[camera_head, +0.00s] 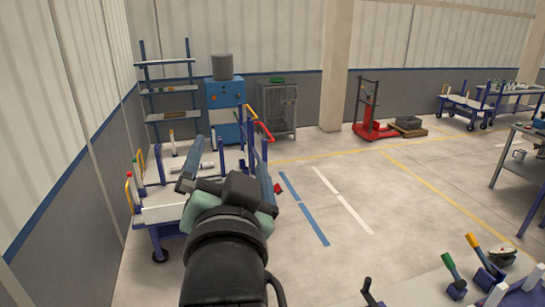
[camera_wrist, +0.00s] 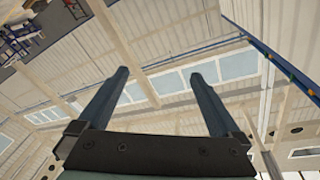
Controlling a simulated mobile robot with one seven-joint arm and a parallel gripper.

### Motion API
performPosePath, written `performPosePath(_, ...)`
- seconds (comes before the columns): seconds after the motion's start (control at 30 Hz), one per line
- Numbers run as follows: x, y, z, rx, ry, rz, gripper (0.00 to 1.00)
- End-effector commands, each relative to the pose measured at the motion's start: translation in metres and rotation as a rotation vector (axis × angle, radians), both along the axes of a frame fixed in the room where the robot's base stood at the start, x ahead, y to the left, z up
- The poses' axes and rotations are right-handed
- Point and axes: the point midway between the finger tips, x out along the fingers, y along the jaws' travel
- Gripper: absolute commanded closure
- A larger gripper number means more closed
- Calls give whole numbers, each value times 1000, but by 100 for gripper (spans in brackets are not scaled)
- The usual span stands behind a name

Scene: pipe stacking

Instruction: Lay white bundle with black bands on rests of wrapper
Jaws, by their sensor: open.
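My gripper (camera_head: 224,150) is open in the head view, its two grey-blue fingers pointing away over the blue-framed cart at the left. The wrist view shows the same open fingers (camera_wrist: 163,78) with nothing between them. A small white cylinder (camera_head: 207,167) lies on the cart, partly behind the left finger; it may be the white bundle, but its bands are too small to make out. The wrapper is not clear to me. A bench (camera_head: 425,288) at the lower right carries blue-and-white upright supports (camera_head: 500,293), cut off by the frame edge.
The cart (camera_head: 165,214) has upright posts with coloured handles. Behind it stand a shelf rack (camera_head: 168,88), a blue cabinet (camera_head: 225,95) and a wire cage (camera_head: 277,108). Green and yellow levers (camera_head: 480,258) rise from the bench.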

Motion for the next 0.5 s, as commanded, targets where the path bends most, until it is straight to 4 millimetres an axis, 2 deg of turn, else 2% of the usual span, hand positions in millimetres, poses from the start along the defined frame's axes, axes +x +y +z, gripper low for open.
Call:
performPosePath(0.03,-15,-13,47,-77,-155,-33,0)
performPosePath(0.1,-40,-26,100,-187,-345,-95,0)
performPosePath(0.2,-79,-41,156,-314,-555,-193,0)
performPosePath(0.33,-115,-51,194,-413,-711,-289,0)
performPosePath(0.4,-125,-53,202,-438,-749,-316,0)
performPosePath(0.5,-129,-54,206,-450,-765,-329,0)
